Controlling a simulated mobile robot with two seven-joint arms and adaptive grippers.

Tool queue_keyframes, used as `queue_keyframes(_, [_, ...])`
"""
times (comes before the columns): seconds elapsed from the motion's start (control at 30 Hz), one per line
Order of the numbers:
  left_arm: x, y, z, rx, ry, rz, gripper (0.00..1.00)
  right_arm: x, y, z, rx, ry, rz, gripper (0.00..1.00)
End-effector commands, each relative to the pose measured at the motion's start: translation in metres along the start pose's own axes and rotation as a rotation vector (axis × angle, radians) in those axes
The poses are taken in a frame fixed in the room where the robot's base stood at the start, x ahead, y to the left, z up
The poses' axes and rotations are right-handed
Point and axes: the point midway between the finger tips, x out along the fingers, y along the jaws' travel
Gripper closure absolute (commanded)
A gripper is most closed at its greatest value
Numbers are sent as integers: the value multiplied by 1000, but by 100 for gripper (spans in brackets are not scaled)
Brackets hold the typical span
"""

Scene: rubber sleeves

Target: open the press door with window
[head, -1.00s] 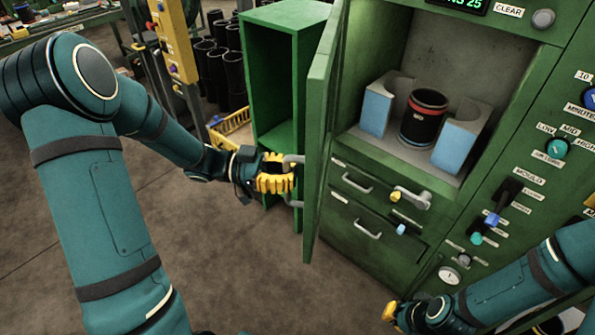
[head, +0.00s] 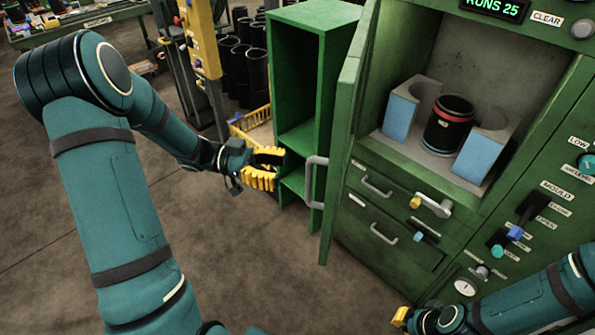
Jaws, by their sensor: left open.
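The press door (head: 344,130) is a green panel hinged at the left of the press opening. It stands swung out, seen almost edge-on, and the opening is uncovered. Its window is not visible from this angle. A grey bar handle (head: 312,182) sits on the door's outer, left side. My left gripper (head: 275,168) has yellow fingers spread open and empty, a little left of the handle and apart from it. My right gripper (head: 401,317) is low at the bottom right, mostly hidden by its own arm, so its fingers cannot be judged.
Inside the press, a black sleeve with a red band (head: 449,123) stands between two blue-and-grey blocks. A green open shelf (head: 296,75) stands behind my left gripper. Drawers (head: 375,217) lie below the opening. The floor (head: 240,255) left of the door is clear.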

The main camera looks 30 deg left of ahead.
Motion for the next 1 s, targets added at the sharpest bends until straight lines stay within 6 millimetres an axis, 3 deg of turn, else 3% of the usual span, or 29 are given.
queue_keyframes(0.1, [-23, 0, 0, 0, -1, -2, 54, 0, 0, 0, 0, 0, 0, 100])
queue_keyframes(0.3, [-47, 0, 0, 0, -1, 1, 54, 0, 0, 0, 0, 0, 0, 100])
queue_keyframes(0.7, [-53, 0, 0, -1, -1, 2, 55, 0, 0, 0, 0, 0, 0, 100])
queue_keyframes(0.83, [-53, 0, 0, -1, -1, 2, 100, 0, 0, 0, 0, 0, 0, 100])
queue_keyframes(1.0, [-51, -2, 0, 1, 2, -7, 100, 0, 0, 0, 0, 0, 0, 100])
